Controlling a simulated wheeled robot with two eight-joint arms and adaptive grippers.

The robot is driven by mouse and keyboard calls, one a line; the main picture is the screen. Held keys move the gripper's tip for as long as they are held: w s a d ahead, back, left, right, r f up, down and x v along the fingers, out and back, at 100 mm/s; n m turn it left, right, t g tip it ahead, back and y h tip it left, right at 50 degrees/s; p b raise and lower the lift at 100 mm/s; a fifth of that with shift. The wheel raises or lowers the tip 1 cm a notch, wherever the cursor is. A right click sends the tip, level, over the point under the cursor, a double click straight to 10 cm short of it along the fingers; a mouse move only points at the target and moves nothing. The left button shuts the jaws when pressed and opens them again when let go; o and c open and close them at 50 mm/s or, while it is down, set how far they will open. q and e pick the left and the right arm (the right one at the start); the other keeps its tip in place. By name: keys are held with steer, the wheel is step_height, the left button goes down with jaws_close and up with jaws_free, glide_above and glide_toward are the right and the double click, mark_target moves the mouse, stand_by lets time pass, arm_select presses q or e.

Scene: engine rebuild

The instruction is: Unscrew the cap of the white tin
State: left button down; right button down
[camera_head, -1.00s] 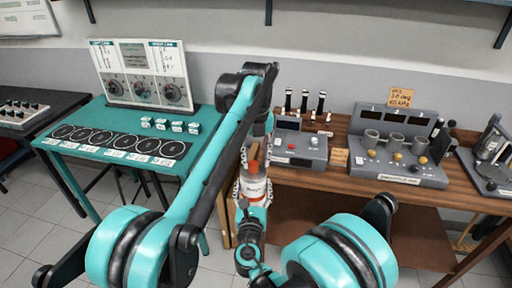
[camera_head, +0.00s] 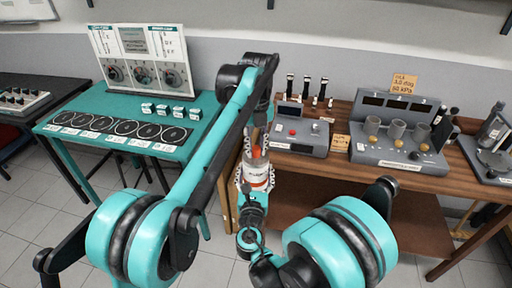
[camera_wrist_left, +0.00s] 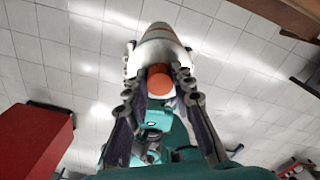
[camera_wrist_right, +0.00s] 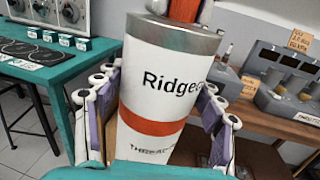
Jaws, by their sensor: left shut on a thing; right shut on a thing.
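The white tin (camera_head: 258,172) with an orange band is held in the air in front of the wooden bench. It fills the middle of the right wrist view (camera_wrist_right: 160,95), upright but slightly tilted, with its lettering partly readable. My right gripper (camera_head: 253,190) is shut around the tin's body, one finger on each side. The orange-red cap (camera_wrist_left: 160,80) shows between the fingers of my left gripper (camera_wrist_left: 159,88), which is shut on it from above. The same cap is small in the head view (camera_head: 256,153). Its threads are hidden.
A teal table (camera_head: 75,150) with dials and small labelled boxes stands at the left. The wooden bench (camera_head: 340,178) at the right carries grey instrument boxes (camera_head: 400,130). A red cabinet (camera_wrist_left: 35,135) shows in the left wrist view. Tiled floor lies below.

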arm_select(q)
steer(key=n, duration=0.6)
steer(key=shift+w+d+n, duration=0.15)
steer(key=shift+d+n, duration=0.15)
steer(key=shift+n, duration=0.1)
steer(key=n, duration=0.7)
steer(key=shift+a, duration=0.1)
steer(key=n, duration=0.7)
steer(key=shift+a, duration=0.1)
steer(key=n, duration=0.7)
steer(key=shift+a, duration=0.1)
steer(key=n, duration=1.1)
steer(key=shift+s+r, duration=0.1)
steer(key=shift+s, duration=0.2)
steer(key=n, duration=0.7)
steer(key=shift+s, duration=0.15)
steer(key=n, duration=0.7)
steer(key=shift+d, duration=0.2)
